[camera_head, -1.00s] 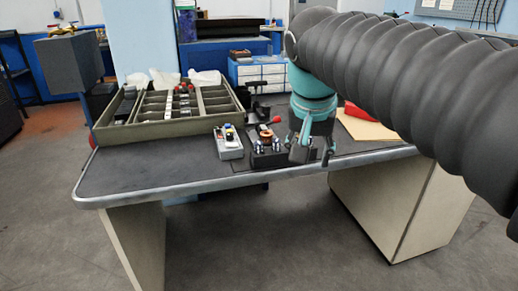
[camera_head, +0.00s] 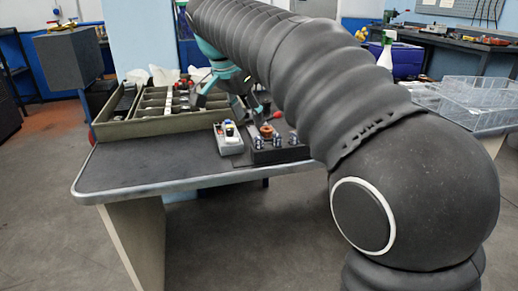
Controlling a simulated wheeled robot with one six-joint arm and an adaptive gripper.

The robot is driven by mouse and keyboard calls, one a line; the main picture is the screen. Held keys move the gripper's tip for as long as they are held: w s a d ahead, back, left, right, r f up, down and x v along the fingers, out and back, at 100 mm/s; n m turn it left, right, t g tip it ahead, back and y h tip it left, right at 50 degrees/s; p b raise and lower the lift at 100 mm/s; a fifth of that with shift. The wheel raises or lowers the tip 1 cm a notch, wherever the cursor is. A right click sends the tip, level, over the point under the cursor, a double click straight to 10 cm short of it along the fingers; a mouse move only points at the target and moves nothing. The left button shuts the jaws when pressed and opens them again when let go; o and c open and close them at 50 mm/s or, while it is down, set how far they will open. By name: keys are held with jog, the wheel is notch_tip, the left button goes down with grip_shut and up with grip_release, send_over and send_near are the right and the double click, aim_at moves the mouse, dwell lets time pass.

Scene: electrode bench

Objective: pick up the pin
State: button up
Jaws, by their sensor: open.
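My gripper (camera_head: 218,98), teal and grey, hangs over the right part of the olive compartment tray (camera_head: 150,129) on the bench. Its fingers are apart, with nothing seen between them. I cannot make out a pin for certain. Small dark and pale pieces lie in the tray's compartments, too small to name. My arm and gripper hide part of the tray's right side. I cannot tell whether the fingertips touch the tray.
The dark bench top (camera_head: 150,165) is clear in front. Clear plastic bins (camera_head: 470,100) are at far right.

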aim_at(258, 138)
jog(key=x, duration=0.8)
jog(key=shift+d+b, duration=0.2)
jog(key=shift+b, duration=0.15)
grip_shut()
